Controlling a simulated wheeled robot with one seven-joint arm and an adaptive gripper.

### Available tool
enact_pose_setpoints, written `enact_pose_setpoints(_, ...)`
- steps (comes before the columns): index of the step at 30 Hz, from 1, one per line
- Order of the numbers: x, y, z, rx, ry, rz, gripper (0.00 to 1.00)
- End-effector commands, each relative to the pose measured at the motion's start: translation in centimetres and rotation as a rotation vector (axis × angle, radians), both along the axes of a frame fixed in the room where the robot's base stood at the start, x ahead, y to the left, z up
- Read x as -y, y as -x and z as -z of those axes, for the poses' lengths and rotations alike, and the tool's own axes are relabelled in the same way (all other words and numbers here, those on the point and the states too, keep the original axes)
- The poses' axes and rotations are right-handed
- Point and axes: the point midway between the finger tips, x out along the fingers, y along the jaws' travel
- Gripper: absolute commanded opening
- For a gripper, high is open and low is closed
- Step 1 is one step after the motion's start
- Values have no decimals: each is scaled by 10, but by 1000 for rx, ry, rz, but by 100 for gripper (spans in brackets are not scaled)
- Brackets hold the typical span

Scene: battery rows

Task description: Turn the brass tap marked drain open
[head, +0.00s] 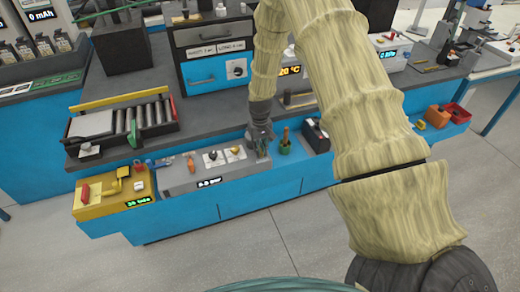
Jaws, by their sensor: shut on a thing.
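A grey panel (185,182) with a small display reading about 0.0 bar sits at the front of the blue counter. It carries an orange-handled part (191,164) and small white-and-brass fittings (235,151). My gripper (262,150) reaches down to the right end of this panel. Its fingers are shut on a small part there, which looks like the brass tap. The fingers hide most of that part, and no drain marking can be read.
A green cup (285,147) and a black box (315,136) stand close right of my gripper. A yellow unit (113,192) is at the left end. A roller tray (125,122) and a drawer cabinet (212,60) stand behind. The floor in front is clear.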

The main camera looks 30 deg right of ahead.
Motion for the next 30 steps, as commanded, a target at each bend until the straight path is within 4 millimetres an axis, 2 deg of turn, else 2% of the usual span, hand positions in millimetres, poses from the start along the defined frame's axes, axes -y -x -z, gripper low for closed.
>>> enact_pose_setpoints(17,1,-1,-1,2,1,-28,0)
enact_pose_setpoints(18,1,-1,-1,2,1,-28,20)
enact_pose_setpoints(19,1,-1,-1,2,1,-28,21)
enact_pose_setpoints(30,1,0,-3,1,1,-27,21)
